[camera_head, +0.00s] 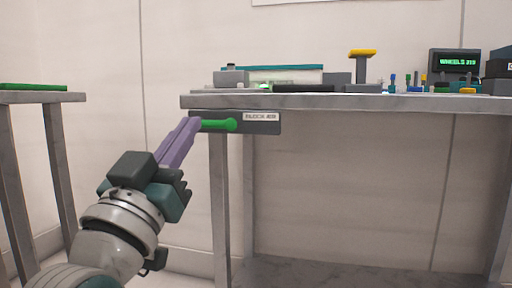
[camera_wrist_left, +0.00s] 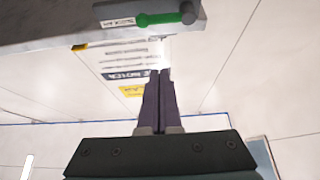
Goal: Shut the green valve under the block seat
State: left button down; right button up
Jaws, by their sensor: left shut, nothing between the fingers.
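The green valve handle (camera_head: 216,124) lies roughly level along a dark grey labelled plate (camera_head: 265,128) under the table's front edge, with a rounded knob at its right end in the head view. It also shows near the top of the left wrist view (camera_wrist_left: 160,18). My left gripper (camera_head: 193,121) has long purple fingers, shut and empty. Its tips show at the handle's left end in the head view; in the left wrist view (camera_wrist_left: 160,72) they appear apart from the handle. I cannot tell which item above is the block seat. My right gripper is out of view.
The grey table (camera_head: 340,102) bears a grey block (camera_head: 231,78), a yellow-topped T-shaped post (camera_head: 362,66), several small coloured pieces and a small display (camera_head: 455,61). Another table (camera_head: 40,97) stands at left. The space under the main table looks open.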

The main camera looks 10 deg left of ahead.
aim_at(213, 120)
pick_arm(q)
jog(key=shift+s+f, duration=0.1)
dwell(0.3)
jog(key=w+b, duration=0.2)
jog(key=w, duration=0.1)
jog(key=w+r+b, duration=0.1)
jog(key=w+b, duration=0.1)
jog(key=w, duration=0.1)
jog(key=w+r+b, duration=0.1)
jog(key=w+b, duration=0.1)
jog(key=w, duration=0.1)
jog(key=shift+w+d+r, duration=0.1)
jog(key=shift+w+d, duration=0.05)
jog(key=shift+f+b, duration=0.6)
jog(key=shift+b, duration=0.1)
jog(key=shift+w+r, duration=0.1)
